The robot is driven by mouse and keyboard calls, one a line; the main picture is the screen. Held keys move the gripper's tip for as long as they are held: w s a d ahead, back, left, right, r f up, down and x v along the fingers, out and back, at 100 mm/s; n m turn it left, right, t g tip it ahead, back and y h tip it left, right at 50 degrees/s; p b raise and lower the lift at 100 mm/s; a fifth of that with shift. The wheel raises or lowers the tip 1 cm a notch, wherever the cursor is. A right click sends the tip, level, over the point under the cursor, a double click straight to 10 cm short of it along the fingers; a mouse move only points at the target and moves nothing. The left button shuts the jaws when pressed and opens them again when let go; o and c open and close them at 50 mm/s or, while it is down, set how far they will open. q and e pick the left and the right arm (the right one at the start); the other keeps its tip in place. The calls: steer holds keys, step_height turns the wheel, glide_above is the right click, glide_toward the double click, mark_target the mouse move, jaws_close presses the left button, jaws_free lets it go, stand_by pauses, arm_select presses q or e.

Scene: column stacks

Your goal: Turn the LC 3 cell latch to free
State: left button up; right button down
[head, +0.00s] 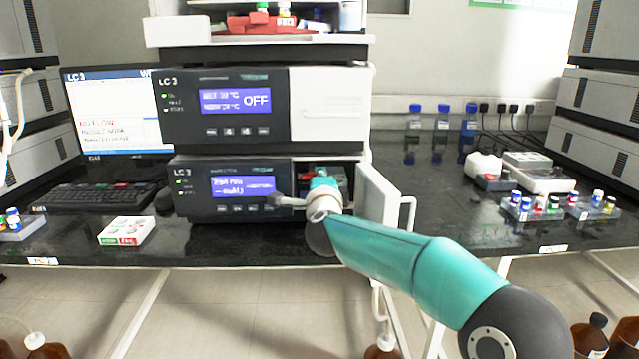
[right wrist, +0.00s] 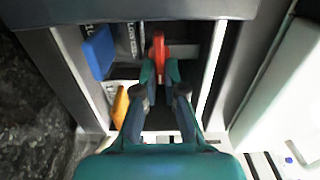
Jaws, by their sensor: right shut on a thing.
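The lower LC 3 module (head: 235,210) has its door (head: 375,195) swung open to the right, with an open bay beside its blue display. My right gripper (head: 322,182) reaches into this bay; my arm hides part of it. In the right wrist view the right gripper (right wrist: 160,75) is shut on a red lever (right wrist: 159,48), which I take for the cell latch. The lever points roughly along the gripper's line. Its pivot and its lock or free marks cannot be made out. My left gripper is not in view.
In the right wrist view a blue part (right wrist: 98,50) and an orange part (right wrist: 121,106) stand left of the fingers. Bay walls are close on both sides. The upper LC 3 module (head: 265,105) sits above.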

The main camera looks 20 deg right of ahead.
steer(key=shift+d+f, duration=0.15)
steer(key=shift+f, duration=0.3)
steer(key=c, duration=1.3)
jaws_free()
steer(key=shift+r, duration=0.1)
steer(key=shift+o, duration=0.2)
steer(key=shift+r, duration=0.15)
steer(key=shift+s, duration=0.15)
steer(key=v, duration=1.1)
steer(key=shift+s, duration=0.3)
steer(key=shift+a, duration=0.25)
